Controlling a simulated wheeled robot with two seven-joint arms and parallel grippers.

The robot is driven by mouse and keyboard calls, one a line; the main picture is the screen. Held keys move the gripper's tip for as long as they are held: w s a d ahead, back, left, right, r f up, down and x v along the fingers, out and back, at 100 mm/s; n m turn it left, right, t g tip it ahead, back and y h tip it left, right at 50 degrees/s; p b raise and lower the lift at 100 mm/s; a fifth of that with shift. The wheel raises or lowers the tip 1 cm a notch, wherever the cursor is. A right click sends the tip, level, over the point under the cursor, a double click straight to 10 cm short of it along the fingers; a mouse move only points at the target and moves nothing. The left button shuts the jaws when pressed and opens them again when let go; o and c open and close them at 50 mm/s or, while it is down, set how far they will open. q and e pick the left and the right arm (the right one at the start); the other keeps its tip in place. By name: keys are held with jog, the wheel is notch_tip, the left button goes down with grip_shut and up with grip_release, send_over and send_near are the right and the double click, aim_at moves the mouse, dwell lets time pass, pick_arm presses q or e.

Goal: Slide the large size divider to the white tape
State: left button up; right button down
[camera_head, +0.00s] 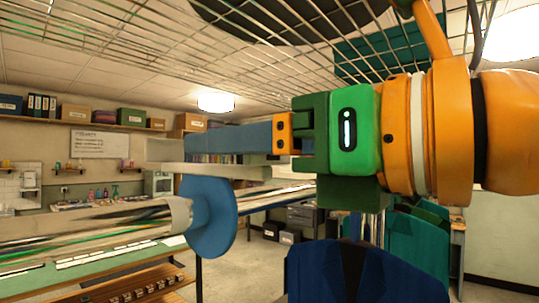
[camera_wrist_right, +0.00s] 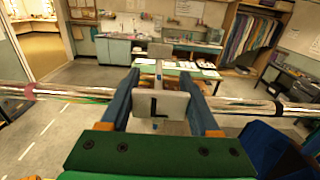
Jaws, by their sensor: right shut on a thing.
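My right gripper (camera_head: 225,140) comes in from the right with its blue fingers pointing left, above the rail. In the right wrist view, the large size divider (camera_wrist_right: 160,104), a pale grey plate marked L, sits between the fingers of my right gripper (camera_wrist_right: 163,95), which is shut on it. In the head view a blue disc (camera_head: 208,222) is at the rail just below the fingers; I cannot tell if it is part of the divider. A pale band (camera_head: 180,216) wraps the rail beside the disc; I cannot tell if it is the white tape. My left gripper is not in view.
The rail (camera_head: 80,240) runs from the left toward the middle, and crosses both sides of the right wrist view (camera_wrist_right: 90,97). A wire grid (camera_head: 200,50) hangs overhead. A wooden rack (camera_head: 140,288) stands low at the left. Shelves with boxes (camera_head: 75,113) line the back wall.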

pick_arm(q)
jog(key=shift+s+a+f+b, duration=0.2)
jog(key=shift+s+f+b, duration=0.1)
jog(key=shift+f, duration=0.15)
pick_arm(e)
jog(key=s+a, duration=0.1)
jog(key=s, duration=0.1)
jog(key=shift+s+a, duration=0.3)
jog(key=shift+a, duration=0.1)
jog(key=shift+c, duration=0.6)
grip_release()
jog(key=shift+s+r, duration=0.1)
jog(key=shift+s, duration=0.1)
pick_arm(q)
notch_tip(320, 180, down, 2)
jog(key=b, duration=0.2)
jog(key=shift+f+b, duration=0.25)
jog(key=shift+b, duration=0.05)
pick_arm(e)
jog(key=v, duration=0.7)
